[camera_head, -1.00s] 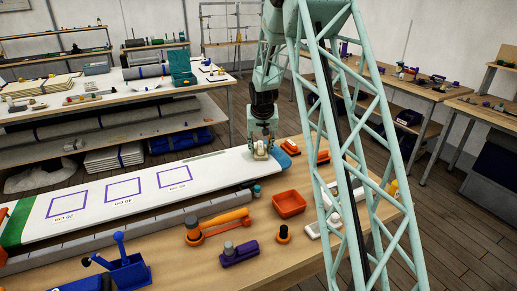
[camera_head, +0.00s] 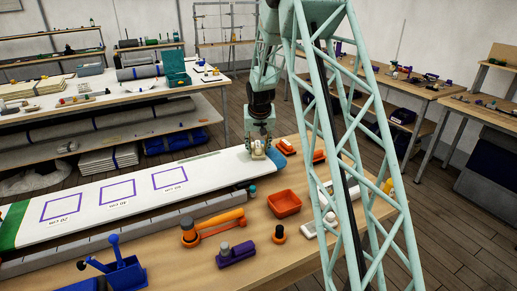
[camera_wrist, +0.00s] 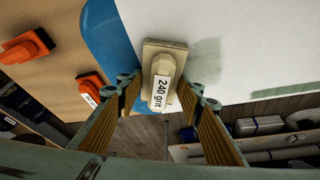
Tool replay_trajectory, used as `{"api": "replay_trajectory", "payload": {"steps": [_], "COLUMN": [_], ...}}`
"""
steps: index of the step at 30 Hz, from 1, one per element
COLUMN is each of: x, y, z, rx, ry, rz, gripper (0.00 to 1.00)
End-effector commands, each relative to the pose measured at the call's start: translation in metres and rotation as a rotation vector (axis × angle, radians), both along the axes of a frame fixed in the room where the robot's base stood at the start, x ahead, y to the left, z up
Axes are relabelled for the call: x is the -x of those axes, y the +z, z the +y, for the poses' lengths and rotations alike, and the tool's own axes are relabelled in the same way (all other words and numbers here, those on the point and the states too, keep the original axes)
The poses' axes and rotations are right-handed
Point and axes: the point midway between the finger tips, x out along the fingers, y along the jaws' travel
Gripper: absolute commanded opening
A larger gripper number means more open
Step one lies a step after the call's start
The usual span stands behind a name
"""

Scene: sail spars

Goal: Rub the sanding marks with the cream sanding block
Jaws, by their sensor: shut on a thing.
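My gripper (camera_head: 258,150) is shut on the cream sanding block (camera_wrist: 161,82), which carries a "240 grit" label. In the wrist view the block lies between my fingers, over the edge of the white panel (camera_wrist: 240,45) near its blue end (camera_wrist: 105,35). I cannot tell whether the block touches the panel. A faint grey patch (camera_wrist: 207,62) shows on the panel right of the block; whether it is a sanding mark or a shadow is unclear. In the head view the long white panel (camera_head: 120,208) has several purple outlined squares and a grey-green strip (camera_head: 198,157) at its far edge.
Orange blocks (camera_wrist: 27,47) lie beyond the blue end. On the bench nearer the camera are an orange bin (camera_head: 284,204), an orange-handled tool (camera_head: 212,225), a purple block (camera_head: 237,254) and a blue tool (camera_head: 122,272). Grey bars (camera_head: 140,224) run along the panel's near side.

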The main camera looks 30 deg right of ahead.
Motion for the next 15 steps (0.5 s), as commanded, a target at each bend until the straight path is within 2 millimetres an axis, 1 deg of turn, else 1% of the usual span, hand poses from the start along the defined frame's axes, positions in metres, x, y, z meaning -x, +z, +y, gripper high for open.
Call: {"api": "replay_trajectory", "payload": {"steps": [15], "x": [-0.001], "y": [-0.001], "z": [0.023], "rx": [0.000], "ry": [0.002], "rz": [0.000], "gripper": [0.25]}}
